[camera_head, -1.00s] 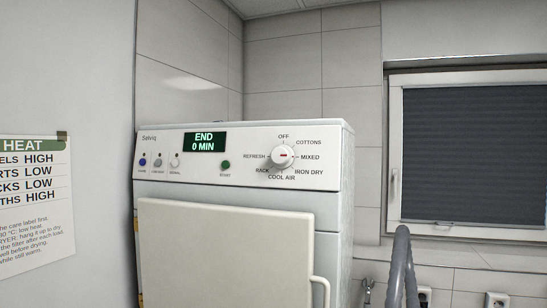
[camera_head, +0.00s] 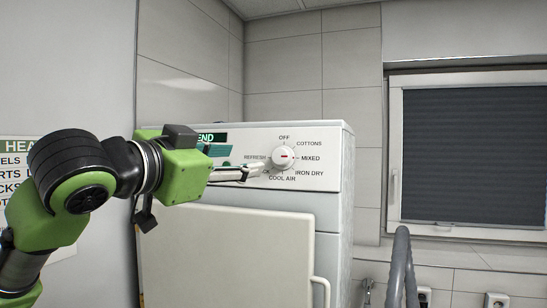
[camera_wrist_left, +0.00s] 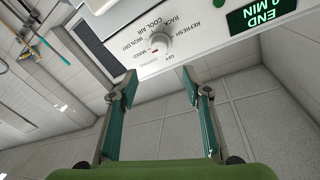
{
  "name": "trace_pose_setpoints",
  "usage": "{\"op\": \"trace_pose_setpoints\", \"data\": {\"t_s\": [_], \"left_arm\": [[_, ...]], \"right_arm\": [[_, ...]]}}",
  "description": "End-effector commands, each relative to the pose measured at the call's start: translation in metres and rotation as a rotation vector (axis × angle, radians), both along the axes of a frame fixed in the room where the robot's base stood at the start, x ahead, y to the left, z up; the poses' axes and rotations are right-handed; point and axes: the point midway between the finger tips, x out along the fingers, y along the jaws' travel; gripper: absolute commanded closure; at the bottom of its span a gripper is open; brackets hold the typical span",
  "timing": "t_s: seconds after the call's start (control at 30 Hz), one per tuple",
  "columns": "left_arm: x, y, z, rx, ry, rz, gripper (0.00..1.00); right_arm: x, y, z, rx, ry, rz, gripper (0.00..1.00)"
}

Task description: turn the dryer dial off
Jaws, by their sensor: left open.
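The dryer (camera_head: 322,180) is white, with a control panel on its upper front. Its round white dial (camera_head: 284,157) has a red mark on the MIXED side; OFF is printed above it. In the left wrist view the picture is upside down, and the dial (camera_wrist_left: 157,45) shows beyond the fingertips, its red mark toward MIXED. My left gripper (camera_head: 258,169) is open and empty, just left of the dial in the head view. In the left wrist view its fingers (camera_wrist_left: 158,87) are spread, with a gap to the dial. My right gripper is out of view.
The green display (camera_head: 208,138) is partly covered by my left arm, as is the wall sheet (camera_head: 20,145). The dryer door (camera_head: 240,255) is shut below the panel. A grey curved bar (camera_head: 401,262) stands at right, before a window with a dark blind (camera_head: 463,150).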

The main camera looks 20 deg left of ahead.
Motion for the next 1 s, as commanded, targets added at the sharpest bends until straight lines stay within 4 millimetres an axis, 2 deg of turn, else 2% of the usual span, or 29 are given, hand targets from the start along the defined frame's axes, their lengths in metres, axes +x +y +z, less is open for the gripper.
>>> {"op": "trace_pose_setpoints", "data": {"t_s": [0.17, 0.4, 0.6, 0.8, 1.0], "left_arm": [[0.027, -0.006, 0.002, 0.001, 0.007, -0.001, 0.56], [0.078, -0.018, 0.003, 0.001, 0.007, -0.001, 0.56], [0.112, -0.024, 0.002, 0.000, 0.005, 0.000, 0.56], [0.129, -0.028, 0.000, 0.000, 0.002, 0.000, 0.56], [0.131, -0.029, -0.001, 0.000, 0.002, 0.000, 0.56]], "right_arm": [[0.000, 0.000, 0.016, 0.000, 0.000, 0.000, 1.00], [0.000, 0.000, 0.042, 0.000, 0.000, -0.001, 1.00], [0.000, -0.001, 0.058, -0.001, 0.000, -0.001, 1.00], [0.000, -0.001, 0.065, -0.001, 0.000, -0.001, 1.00], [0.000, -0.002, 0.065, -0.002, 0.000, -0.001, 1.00]]}}
